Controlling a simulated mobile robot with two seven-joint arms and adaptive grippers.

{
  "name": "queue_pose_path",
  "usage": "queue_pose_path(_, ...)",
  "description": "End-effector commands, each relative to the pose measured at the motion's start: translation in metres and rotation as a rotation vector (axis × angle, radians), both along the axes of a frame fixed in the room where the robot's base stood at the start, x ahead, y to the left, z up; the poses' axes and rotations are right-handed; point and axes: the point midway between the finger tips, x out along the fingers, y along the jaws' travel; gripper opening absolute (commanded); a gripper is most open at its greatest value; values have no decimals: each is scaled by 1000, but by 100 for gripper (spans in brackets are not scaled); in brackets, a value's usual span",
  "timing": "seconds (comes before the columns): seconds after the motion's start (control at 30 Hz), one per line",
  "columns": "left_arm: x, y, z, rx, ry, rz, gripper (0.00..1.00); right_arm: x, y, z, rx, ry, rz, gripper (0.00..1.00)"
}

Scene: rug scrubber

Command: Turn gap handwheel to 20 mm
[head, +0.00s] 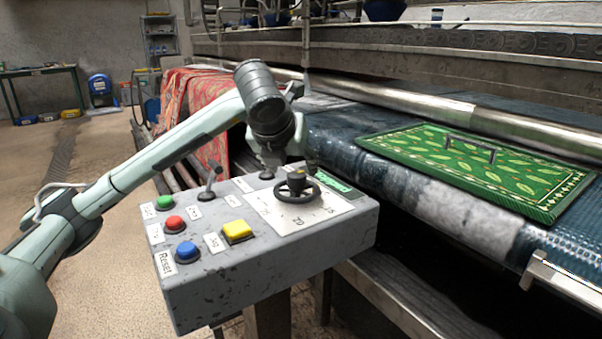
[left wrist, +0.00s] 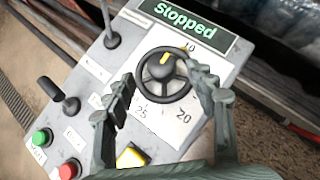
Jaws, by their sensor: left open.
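The gap handwheel (head: 297,190) is a small black spoked wheel on the white dial plate (head: 262,211) of the grey control box. In the left wrist view the handwheel (left wrist: 145,89) has a yellow mark on its hub, pointing toward the top of the picture. The numbers 10, 20 and 25 show around it; 15 and 20 can be read in the head view. My left gripper (left wrist: 161,75) is open, with its fingers on either side of the wheel. In the head view my left gripper (head: 290,163) is over the back of the box. Contact is unclear.
The box has green (head: 164,202), red (head: 174,223), blue (head: 187,252) and yellow (head: 237,231) buttons and a lever (head: 209,184). A green display (left wrist: 185,20) reads "Stopped". A green rug (head: 475,170) lies on the machine bed; a red rug (head: 180,100) hangs behind my arm.

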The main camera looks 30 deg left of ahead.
Motion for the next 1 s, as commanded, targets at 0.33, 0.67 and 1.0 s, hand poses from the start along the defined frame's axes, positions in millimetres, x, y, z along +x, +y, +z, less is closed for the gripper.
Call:
queue_pose_path(0.33,32,13,-36,-3,3,-3,56,-6,2,-12,8,22,-6,40)
queue_pose_path(0.67,36,14,-40,-2,1,-4,56,3,3,-9,12,2,-5,40)
queue_pose_path(1.0,36,14,-40,-2,2,-4,17,3,2,-8,9,2,-3,40)
